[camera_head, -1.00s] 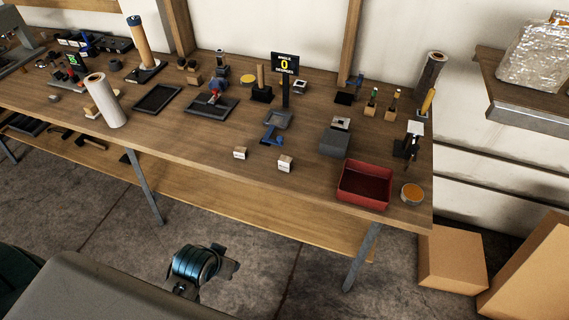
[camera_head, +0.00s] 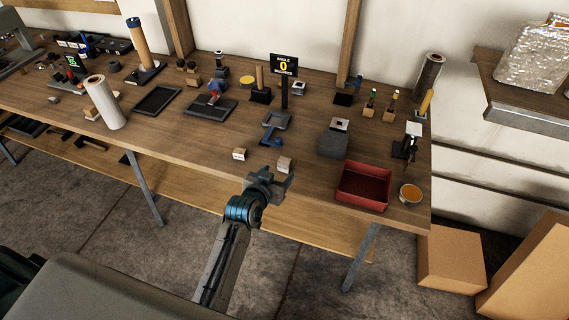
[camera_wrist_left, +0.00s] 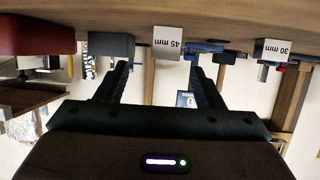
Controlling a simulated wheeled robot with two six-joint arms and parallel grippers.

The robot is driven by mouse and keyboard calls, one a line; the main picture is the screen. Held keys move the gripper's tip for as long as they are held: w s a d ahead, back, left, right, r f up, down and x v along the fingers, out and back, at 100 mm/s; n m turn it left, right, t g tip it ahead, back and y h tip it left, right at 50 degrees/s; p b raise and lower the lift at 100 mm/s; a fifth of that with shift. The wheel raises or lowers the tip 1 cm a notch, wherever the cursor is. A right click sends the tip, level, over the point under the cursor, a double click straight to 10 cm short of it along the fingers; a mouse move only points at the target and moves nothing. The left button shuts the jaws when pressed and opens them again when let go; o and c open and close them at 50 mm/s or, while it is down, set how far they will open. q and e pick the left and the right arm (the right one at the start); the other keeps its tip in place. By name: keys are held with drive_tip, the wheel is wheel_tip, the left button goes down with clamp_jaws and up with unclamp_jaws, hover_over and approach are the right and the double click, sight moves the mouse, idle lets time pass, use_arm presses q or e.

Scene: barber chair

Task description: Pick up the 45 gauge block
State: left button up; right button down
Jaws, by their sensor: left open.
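The 45 gauge block (camera_head: 285,165) is a small pale block labelled "45 mm", lying near the front edge of the workbench. In the left wrist view, which is upside down, the 45 block (camera_wrist_left: 167,43) appears between the directions of my two fingers, beyond their tips. A similar block labelled "30 mm" (camera_head: 239,154) sits to its left; it also shows in the wrist view (camera_wrist_left: 272,50). My left gripper (camera_head: 270,179) is open and empty at the bench's front edge, just short of the 45 block. My right gripper is out of view.
A red bin (camera_head: 363,186) and a grey box (camera_head: 334,143) stand to the right of the 45 block. A blue tool (camera_head: 270,140) and a small grey tray (camera_head: 276,120) lie behind it. An angle display (camera_head: 284,66) stands farther back. The bench front left of the blocks is clear.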

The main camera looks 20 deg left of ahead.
sight(283, 165)
use_arm(q)
drive_tip(key=x, duration=0.2)
drive_tip(key=shift+w+f, duration=0.15)
drive_tip(key=shift+w, duration=0.15)
drive_tip(key=shift+w+a+f+p, duration=0.1)
drive_tip(key=shift+w+p, duration=0.5)
drive_tip(key=shift+w, duration=0.05)
drive_tip(key=p+x, duration=0.1)
drive_tip(key=x, duration=0.2)
drive_tip(key=shift+a+f, duration=0.15)
drive_tip(key=shift+a, duration=0.05)
drive_tip(key=shift+w+f, duration=0.2)
drive_tip(key=shift+w, duration=0.15)
drive_tip(key=c, duration=1.1)
drive_tip(key=shift+r, duration=0.1)
